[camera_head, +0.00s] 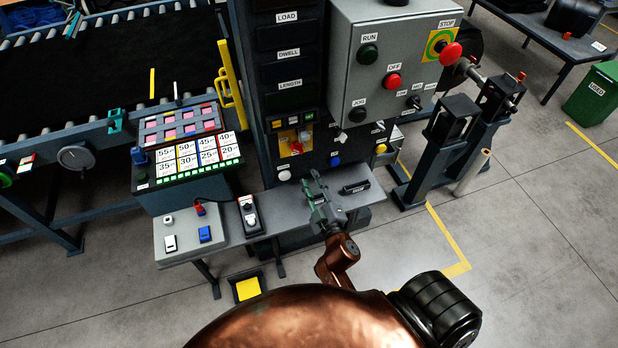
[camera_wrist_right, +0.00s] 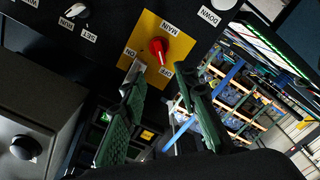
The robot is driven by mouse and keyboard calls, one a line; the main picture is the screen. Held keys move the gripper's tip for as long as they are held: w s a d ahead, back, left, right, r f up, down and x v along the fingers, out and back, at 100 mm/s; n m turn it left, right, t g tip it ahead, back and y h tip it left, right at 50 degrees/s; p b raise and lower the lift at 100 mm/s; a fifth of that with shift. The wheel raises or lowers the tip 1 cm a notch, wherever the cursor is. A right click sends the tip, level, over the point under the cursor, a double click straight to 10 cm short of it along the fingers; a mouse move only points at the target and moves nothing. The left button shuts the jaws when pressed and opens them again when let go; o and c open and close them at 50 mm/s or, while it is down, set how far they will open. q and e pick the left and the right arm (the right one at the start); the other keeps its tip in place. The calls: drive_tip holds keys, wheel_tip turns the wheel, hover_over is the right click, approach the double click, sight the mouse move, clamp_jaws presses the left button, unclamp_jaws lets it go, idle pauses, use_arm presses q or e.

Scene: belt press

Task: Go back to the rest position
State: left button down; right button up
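My right gripper (camera_head: 317,184) hangs over the grey shelf in front of the press panel, reached by my copper-coloured arm from the bottom. In the right wrist view its two green fingers (camera_wrist_right: 160,76) stand apart with nothing between them. Beyond the fingertips is the red main switch knob (camera_wrist_right: 158,48) on a yellow plate marked MAIN, ON and OFF. The knob looks apart from the fingers, though the exact gap is hard to judge. The switch also shows in the head view (camera_head: 296,147), above and left of the gripper. My left gripper is not in view.
A grey control box (camera_head: 376,60) with RUN, OFF and STOP buttons juts out above. A keypad console (camera_head: 188,160) stands at the left beside the roller conveyor (camera_head: 100,27). A roller stand (camera_head: 431,165) is at the right. Open floor (camera_head: 530,240) lies at the lower right.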

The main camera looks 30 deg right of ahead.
idle(0.4)
drive_tip(key=s+a+f+m+g+y+b, duration=0.1)
drive_tip(key=s+f+g+b, duration=0.2)
drive_tip(key=f, duration=1.4)
drive_tip(key=s+a+f+g+y+b, duration=0.1)
drive_tip(key=s+a+f+g+b, duration=0.15)
drive_tip(key=f, duration=1.45)
drive_tip(key=s+f+m+g+y+b, duration=0.1)
drive_tip(key=s+f+g+b, duration=0.2)
drive_tip(key=f, duration=1.3)
drive_tip(key=s+f+m+g+b, duration=0.1)
drive_tip(key=s+f+g+b, duration=0.25)
drive_tip(key=s+f, duration=1.4)
drive_tip(key=s+d+f+m+g+b, duration=0.1)
drive_tip(key=s+f+g, duration=0.1)
drive_tip(key=s+f, duration=0.4)
drive_tip(key=s+d+f+m+g+b, duration=0.1)
drive_tip(key=s+f, duration=0.6)
drive_tip(key=s, duration=0.7)
drive_tip(key=shift+s+d+f+g+y+b, duration=0.2)
drive_tip(key=shift+d+g+y+b, duration=0.25)
drive_tip(key=shift+g, duration=0.35)
